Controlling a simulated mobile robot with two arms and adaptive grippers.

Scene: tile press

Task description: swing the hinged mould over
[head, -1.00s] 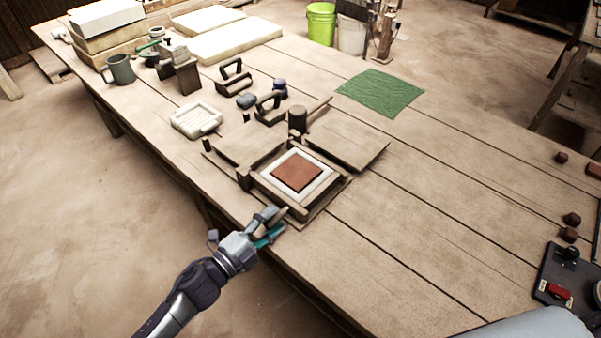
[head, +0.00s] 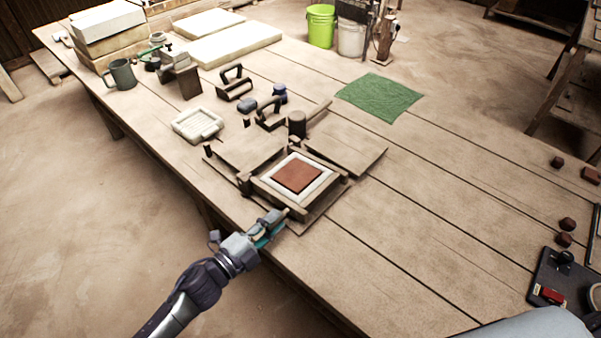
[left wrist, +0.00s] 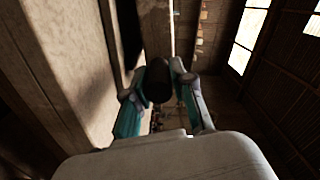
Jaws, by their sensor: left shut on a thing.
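The hinged mould (head: 268,193) is a wooden frame near the table's front edge in the head view. A white border and a red-brown clay tile (head: 297,176) show inside it. It lies flat. My left gripper (head: 276,220) is at the mould's near corner. It is shut on the mould's handle, a dark round grip (left wrist: 158,80) between the two fingers in the left wrist view. In the head view the fingers mostly hide this grip. My right gripper is not in view.
Flat wooden boards (head: 345,152) lie behind the mould. A white tray (head: 197,125), wooden hand tools, a mug (head: 122,74) and a green cloth (head: 378,97) are farther back. Dark lumps (head: 567,224) lie at the right. The table right of the mould is clear.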

